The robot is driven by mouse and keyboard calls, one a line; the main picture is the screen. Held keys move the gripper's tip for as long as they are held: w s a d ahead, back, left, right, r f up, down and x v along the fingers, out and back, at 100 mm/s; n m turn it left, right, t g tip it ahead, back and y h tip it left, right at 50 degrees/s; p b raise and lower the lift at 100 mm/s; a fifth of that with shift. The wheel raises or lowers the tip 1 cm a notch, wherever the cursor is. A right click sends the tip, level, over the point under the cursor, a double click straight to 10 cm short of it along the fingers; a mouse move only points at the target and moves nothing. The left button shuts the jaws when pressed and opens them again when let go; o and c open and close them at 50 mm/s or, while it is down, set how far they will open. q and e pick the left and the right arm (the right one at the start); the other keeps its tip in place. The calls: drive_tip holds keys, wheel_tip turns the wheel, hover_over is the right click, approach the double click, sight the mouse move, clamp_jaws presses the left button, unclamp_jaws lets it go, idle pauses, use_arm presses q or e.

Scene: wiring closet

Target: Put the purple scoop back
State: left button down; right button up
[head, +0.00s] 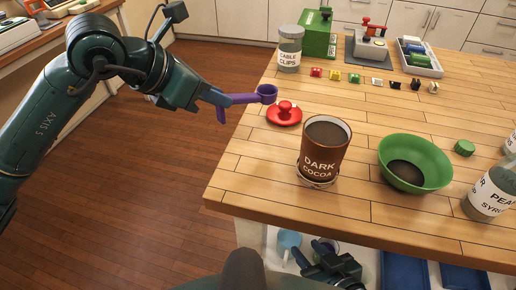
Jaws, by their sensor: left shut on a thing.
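The purple scoop (266,94) is held by my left gripper (222,100), which is shut on its handle. The scoop's small round cup points right, over the table's left edge area and just behind the red lid (285,113). The red knobbed lid lies on the table. A brown canister labelled DARK COCOA (323,150) stands upright and open in front of the lid, with dark contents showing. A green bowl (416,150) with dark powder in it stands to its right. My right gripper (322,252) is low, below the table's front edge; its jaws are unclear.
A CABLE CLIPS jar (289,50), a green box (319,35) and a white tray (418,57) stand at the back, with a row of small coloured pieces before them. Syrup bottles (490,193) and a green cap (464,148) are at right. Blue bins (405,272) sit below.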

use_arm(q)
drive_tip(key=shift+m+g+h, duration=0.4)
drive_tip(key=shift+m+g, duration=0.2)
drive_tip(key=shift+m, duration=0.2)
drive_tip(key=shift+s+d+f, duration=0.15)
drive_tip(key=shift+d+f, duration=0.15)
drive_tip(key=shift+f, duration=1.3)
drive_tip(key=shift+s+d+f, duration=0.1)
drive_tip(key=shift+d+f, duration=0.25)
drive_tip(key=shift+f, duration=1.2)
drive_tip(key=shift+s+d+f, duration=0.15)
drive_tip(key=shift+d+f, duration=0.15)
drive_tip(key=shift+f, duration=1.3)
drive_tip(key=shift+f, duration=0.2)
drive_tip(key=c, duration=1.3)
unclamp_jaws()
drive_tip(key=shift+r, duration=0.1)
